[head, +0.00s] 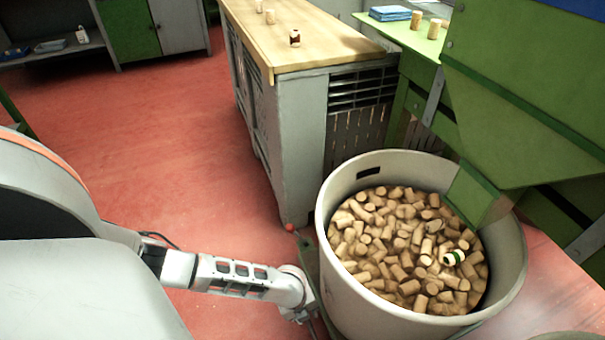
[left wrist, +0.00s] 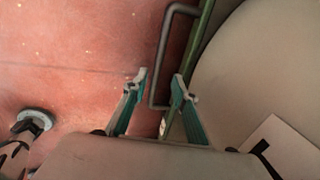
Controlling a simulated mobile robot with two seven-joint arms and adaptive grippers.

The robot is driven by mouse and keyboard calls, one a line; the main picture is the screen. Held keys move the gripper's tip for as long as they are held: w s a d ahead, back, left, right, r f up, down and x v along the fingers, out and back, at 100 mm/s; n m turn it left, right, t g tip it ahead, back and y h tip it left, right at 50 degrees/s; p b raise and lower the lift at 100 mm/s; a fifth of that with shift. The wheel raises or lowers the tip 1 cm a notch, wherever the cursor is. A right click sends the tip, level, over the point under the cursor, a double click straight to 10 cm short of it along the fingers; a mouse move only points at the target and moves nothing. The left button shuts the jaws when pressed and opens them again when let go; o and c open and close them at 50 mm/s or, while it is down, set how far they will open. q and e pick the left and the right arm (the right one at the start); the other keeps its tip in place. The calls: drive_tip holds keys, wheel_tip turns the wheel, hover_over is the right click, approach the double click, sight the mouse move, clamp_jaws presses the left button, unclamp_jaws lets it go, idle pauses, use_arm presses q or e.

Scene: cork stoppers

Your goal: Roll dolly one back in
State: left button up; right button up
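A round beige bin (head: 347,279) full of corks stands at the lower right in the head view; its curved wall (left wrist: 250,75) fills the right of the left wrist view. Part of a green dolly frame (left wrist: 204,28) shows beside the bin wall, with a bent grey bar handle (left wrist: 162,60) on it. I see no number on the dolly. My left gripper (left wrist: 162,84) is open, with the bar between its fingers in the picture; contact cannot be told. In the head view its fingers are hidden low beside the bin's left side. My right gripper is out of view.
A wood-topped bench (head: 300,35) with a few corks and a small bottle stands behind the bin. A green machine (head: 525,90) with a chute (head: 472,195) overhangs the bin's right side. Open red floor (head: 170,130) lies to the left.

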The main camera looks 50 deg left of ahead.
use_arm(q)
wheel_tip(320, 180, up, 7)
drive_tip(key=s, duration=0.1)
drive_tip(key=shift+s+a+r, duration=0.15)
drive_tip(key=shift+a+r, duration=0.05)
idle(0.6)
